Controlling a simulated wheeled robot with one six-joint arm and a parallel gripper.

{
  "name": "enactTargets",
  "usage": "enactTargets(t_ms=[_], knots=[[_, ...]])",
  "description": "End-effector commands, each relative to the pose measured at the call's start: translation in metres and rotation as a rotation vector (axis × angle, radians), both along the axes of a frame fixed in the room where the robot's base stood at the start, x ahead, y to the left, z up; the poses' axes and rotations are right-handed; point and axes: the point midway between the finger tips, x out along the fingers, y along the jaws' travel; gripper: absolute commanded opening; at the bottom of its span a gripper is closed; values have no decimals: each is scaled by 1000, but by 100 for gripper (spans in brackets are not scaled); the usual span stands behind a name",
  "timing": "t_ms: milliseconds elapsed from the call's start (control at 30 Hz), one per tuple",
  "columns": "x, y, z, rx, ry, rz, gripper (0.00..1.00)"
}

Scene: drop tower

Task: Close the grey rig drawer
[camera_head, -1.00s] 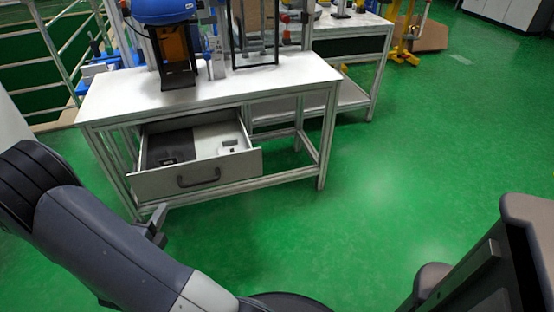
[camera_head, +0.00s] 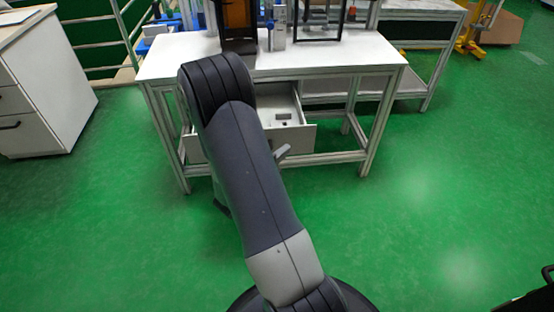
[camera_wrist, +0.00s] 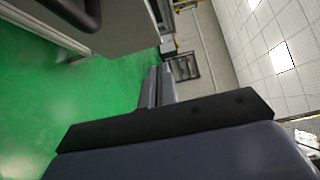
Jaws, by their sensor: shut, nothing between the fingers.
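The grey rig drawer (camera_head: 300,138) stands open under the white-topped workbench in the head view. My arm crosses in front of it and hides its middle and handle. Its right inside, with a small dark item, still shows. In the wrist view the drawer's pale front (camera_wrist: 128,28) is at the upper left, with its dark handle (camera_wrist: 82,14) cut by the top edge. My gripper (camera_wrist: 157,78) is shut and empty. It points past the right of the handle in that picture, and I see no contact with the drawer front. In the head view it is mostly hidden behind my arm.
The workbench (camera_head: 330,55) carries a rig with an orange panel (camera_head: 238,20) and a black frame (camera_head: 318,20). A white cabinet (camera_head: 45,90) stands at the left. A second bench (camera_head: 415,35) is behind on the right. Green floor is clear on the right.

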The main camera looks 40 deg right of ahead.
Motion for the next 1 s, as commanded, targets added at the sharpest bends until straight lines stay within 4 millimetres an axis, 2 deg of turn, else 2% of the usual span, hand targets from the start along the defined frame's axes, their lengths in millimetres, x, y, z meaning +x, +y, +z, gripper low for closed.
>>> enactTargets(t_ms=[233, 400, 633, 1000], knots=[[10, -45, -1, 0, -3, -5, 0], [31, -59, -1, -1, -3, 1, 0], [45, -67, 0, -1, -1, 1, 0], [46, -67, 0, 0, 0, 1, 0]])
